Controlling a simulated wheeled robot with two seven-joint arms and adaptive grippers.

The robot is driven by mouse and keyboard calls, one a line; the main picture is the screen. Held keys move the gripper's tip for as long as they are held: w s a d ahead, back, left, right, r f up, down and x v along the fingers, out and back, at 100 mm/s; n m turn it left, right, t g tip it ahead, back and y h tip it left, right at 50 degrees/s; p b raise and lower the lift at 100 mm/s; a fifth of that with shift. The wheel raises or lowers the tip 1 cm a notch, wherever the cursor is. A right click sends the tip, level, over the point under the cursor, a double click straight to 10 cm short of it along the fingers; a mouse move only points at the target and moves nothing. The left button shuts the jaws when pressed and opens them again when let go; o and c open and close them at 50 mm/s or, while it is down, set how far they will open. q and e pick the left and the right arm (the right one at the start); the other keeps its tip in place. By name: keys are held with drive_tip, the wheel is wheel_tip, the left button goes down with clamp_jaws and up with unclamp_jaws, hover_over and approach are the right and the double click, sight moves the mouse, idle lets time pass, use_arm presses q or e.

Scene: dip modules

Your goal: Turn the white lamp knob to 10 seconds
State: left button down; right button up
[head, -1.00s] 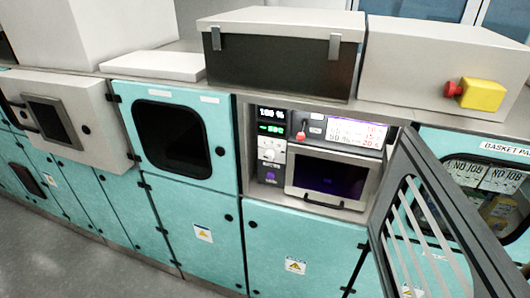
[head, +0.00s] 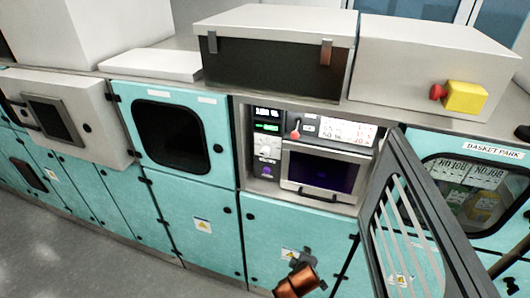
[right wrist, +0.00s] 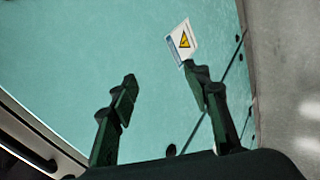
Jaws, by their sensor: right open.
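The white lamp knob (head: 265,151) is on the narrow control panel at the left of the open bay, below a small green display (head: 267,128) and above a purple button (head: 268,172). Its setting is too small to read. My right gripper (head: 307,258) shows low in the head view, in front of the teal lower cabinet and well below the knob. In the right wrist view my right gripper (right wrist: 160,74) is open, its two dark fingers apart and empty, facing the teal panel. The knob is not in that view.
The bay's barred door (head: 405,225) stands open at the right. A dark-windowed drawer (head: 322,172) with a handle sits beside the control panel. A white display (head: 347,131) and a red-tipped lever (head: 296,133) are above it. The space before the panel is clear.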

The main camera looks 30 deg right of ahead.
drive_tip(key=w+r+n+t+h, duration=0.1)
drive_tip(key=w+r+n, duration=0.1)
drive_tip(key=w+r, duration=0.3)
drive_tip(key=w+d+r+n+h, duration=0.1)
drive_tip(key=w+r+n+h, duration=0.1)
drive_tip(key=w+r+n, duration=0.1)
drive_tip(key=w+r+n+t+h, duration=0.1)
drive_tip(key=w+r+n, duration=0.1)
drive_tip(key=w+r, duration=0.4)
drive_tip(key=shift+w+d+r+n+t+h, duration=0.3)
drive_tip(key=shift+w+d+h, duration=0.05)
drive_tip(key=shift+w+h, duration=0.1)
drive_tip(key=n+t+h, duration=0.3)
drive_tip(key=n, duration=0.6)
approach(264, 155)
drive_tip(key=x, duration=0.3)
drive_tip(key=shift+h, duration=0.25)
drive_tip(key=p+x, duration=0.1)
drive_tip(key=x, duration=0.5)
drive_tip(key=shift+w+d, duration=0.2)
drive_tip(key=shift+w, duration=0.05)
use_arm(q)
drive_tip(key=shift+s+d+r, duration=0.1)
drive_tip(key=shift+s+r, duration=0.2)
drive_tip(key=shift+r, duration=0.3)
use_arm(e)
drive_tip(key=shift+w+d, duration=0.4)
drive_tip(key=shift+d, duration=0.1)
drive_tip(key=shift+c, duration=0.4)
drive_tip(key=c, duration=1.1)
